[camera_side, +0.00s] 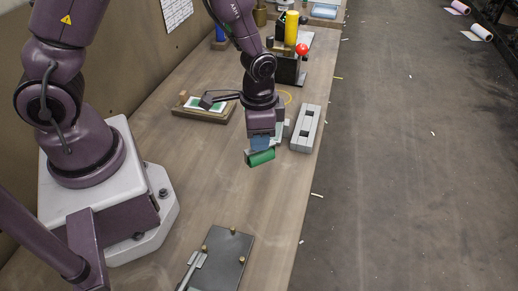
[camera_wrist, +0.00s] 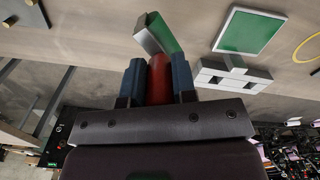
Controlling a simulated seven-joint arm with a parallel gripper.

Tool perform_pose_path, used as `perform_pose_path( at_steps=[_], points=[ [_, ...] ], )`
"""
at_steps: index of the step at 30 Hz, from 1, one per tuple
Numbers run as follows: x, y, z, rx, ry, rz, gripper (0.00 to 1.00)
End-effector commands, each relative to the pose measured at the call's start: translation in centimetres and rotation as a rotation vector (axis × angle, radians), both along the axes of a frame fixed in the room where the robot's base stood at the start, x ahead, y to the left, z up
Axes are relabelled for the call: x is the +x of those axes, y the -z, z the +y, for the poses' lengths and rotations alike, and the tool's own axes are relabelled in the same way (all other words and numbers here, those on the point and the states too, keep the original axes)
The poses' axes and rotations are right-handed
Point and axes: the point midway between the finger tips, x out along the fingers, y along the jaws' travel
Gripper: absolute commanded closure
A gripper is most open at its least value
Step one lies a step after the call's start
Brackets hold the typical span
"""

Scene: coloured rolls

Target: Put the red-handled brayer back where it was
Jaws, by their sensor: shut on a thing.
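The red-handled brayer has a green roller (camera_side: 261,158) and a red handle (camera_wrist: 160,78). My gripper (camera_side: 262,142) is shut on the handle, which shows between its two blue fingers in the wrist view (camera_wrist: 160,82). The brayer hangs above the bench, with the roller (camera_wrist: 160,33) beyond the fingertips. The handle is hidden by the gripper in the side view. A grey block with slots (camera_side: 306,129) lies to the right of the gripper; it also shows in the wrist view (camera_wrist: 232,76). The pictures do not show which spot the brayer came from.
A green plate with a pale rim (camera_wrist: 249,32) lies near the grey block. A wooden tray (camera_side: 186,112) with a green panel is behind left. A dark stand (camera_side: 287,70) with a yellow cylinder (camera_side: 292,27) and red ball (camera_side: 302,49) is behind. A dark plate with brass posts (camera_side: 222,262) is in front.

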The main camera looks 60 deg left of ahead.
Motion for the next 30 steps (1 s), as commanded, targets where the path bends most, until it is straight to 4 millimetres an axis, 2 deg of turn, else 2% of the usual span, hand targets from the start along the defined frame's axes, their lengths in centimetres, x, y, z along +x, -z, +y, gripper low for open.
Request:
perform_pose_path(
  at_steps=[7, 20, 21, 23, 24, 30],
  points=[
    [0.0, 3.1, 0.0, 0.0, -0.001, 0.002, 0.93],
    [0.0, 3.7, 0.0, 0.0, -0.001, 0.0, 0.93],
    [0.0, 3.7, 0.0, 0.0, -0.001, 0.0, 0.65],
    [0.0, 3.7, 0.0, 0.0, -0.001, 0.0, 0.51],
    [0.0, 3.7, 0.0, 0.0, -0.001, 0.0, 0.49],
    [0.0, 3.7, 0.0, 0.0, -0.001, 0.0, 0.49]
  ],
)
